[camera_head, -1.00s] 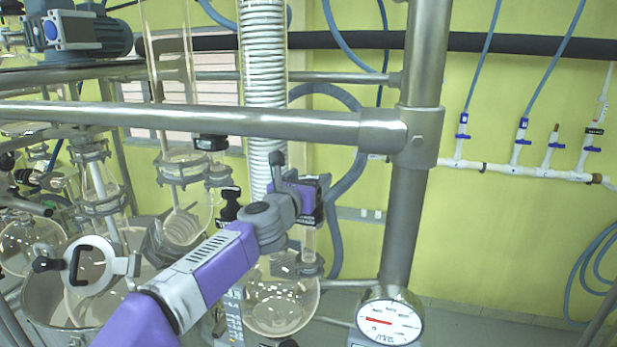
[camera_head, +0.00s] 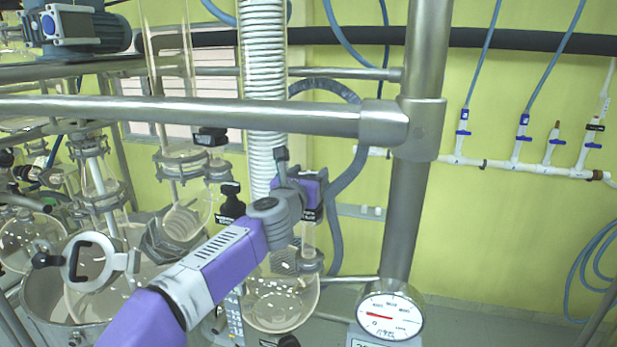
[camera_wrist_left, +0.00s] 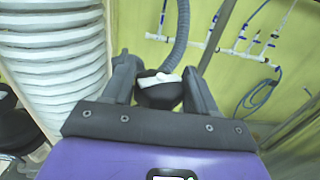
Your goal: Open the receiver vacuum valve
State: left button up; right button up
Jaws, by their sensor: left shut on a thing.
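My left gripper (camera_head: 308,200) reaches in from the lower left to the front of the white coil column, above the round glass receiver flask (camera_head: 272,304). In the left wrist view, its two dark fingers (camera_wrist_left: 162,92) are shut on a round black valve knob (camera_wrist_left: 158,97) with a white lever-like piece on top. In the head view the gripper mostly hides this valve, so its exact setting cannot be told. My right gripper is not in view.
A dial gauge (camera_head: 390,318) with a red needle stands right of the flask. A steel post (camera_head: 404,200) and a horizontal rail (camera_head: 200,111) frame the area. A corrugated grey hose (camera_head: 352,185) runs behind. White wall piping (camera_head: 500,166) lies at the right.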

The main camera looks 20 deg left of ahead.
pick_arm(q)
jog(key=n+y+b, duration=0.1)
jog(key=n+y, duration=0.2)
jog(key=y, duration=0.2)
jog(key=shift+d, duration=0.15)
jog(key=n+g+y, duration=0.1)
jog(key=n+y, duration=0.1)
jog(key=y, duration=0.1)
jog(key=shift+n+g+y, duration=0.4)
jog(key=n+g+y+p, duration=0.2)
jog(key=y, duration=0.1)
jog(key=shift+r+n+y, duration=0.15)
jog(key=shift+n+y, duration=0.15)
jog(key=shift+n+g+y+p, duration=1.7)
jog(key=shift+g+y, duration=0.1)
jog(key=shift+g, duration=0.3)
jog(key=o, duration=0.9)
jog(key=shift+o, duration=0.2)
